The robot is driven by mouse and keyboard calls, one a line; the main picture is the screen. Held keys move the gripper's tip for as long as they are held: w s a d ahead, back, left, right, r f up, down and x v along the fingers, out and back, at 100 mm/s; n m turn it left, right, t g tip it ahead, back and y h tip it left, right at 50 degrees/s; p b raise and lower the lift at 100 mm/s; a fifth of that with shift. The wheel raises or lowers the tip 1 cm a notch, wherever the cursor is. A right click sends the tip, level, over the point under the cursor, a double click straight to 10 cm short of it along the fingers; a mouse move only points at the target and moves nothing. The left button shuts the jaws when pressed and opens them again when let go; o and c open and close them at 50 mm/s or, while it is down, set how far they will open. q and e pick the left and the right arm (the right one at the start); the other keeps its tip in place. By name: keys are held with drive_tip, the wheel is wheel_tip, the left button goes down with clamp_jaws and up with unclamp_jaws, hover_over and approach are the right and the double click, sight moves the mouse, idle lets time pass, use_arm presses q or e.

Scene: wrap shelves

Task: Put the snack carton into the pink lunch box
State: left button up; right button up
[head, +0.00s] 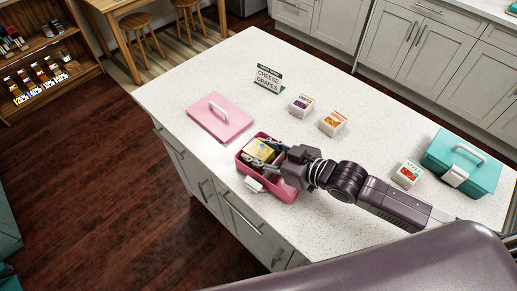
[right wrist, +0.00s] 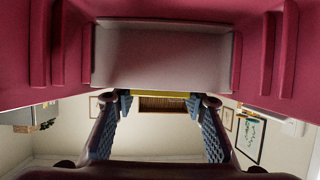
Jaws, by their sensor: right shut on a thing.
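The open pink lunch box (head: 285,191) stands near the front-left edge of the white counter. My right gripper (head: 264,152) reaches into it from the right, shut on the yellow snack carton (head: 258,148). The carton is within the box's walls in the head view; I cannot tell whether it touches the floor of the box. In the right wrist view the carton shows only as a thin yellow strip (right wrist: 160,94) between the fingertips, with the box's pink walls (right wrist: 60,45) around. My left gripper is not in view.
A pink lid (head: 232,122) with a white handle lies on the counter (head: 190,85). A sign (head: 268,78) reads "CHEESE" and "GRAPES". Small food boxes (head: 301,105), (head: 332,123) and (head: 407,174) stand apart. A teal lunch box (head: 480,178) is at the right. The middle is clear.

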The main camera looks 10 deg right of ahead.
drive_tip(key=o, duration=1.1)
drive_tip(key=shift+o, duration=0.2)
drive_tip(key=shift+r, duration=0.55)
drive_tip(key=b+v, duration=0.1)
drive_tip(key=v, duration=0.8)
drive_tip(key=shift+s+d, duration=0.15)
drive_tip(key=shift+v, duration=1.35)
drive_tip(key=shift+r, duration=0.1)
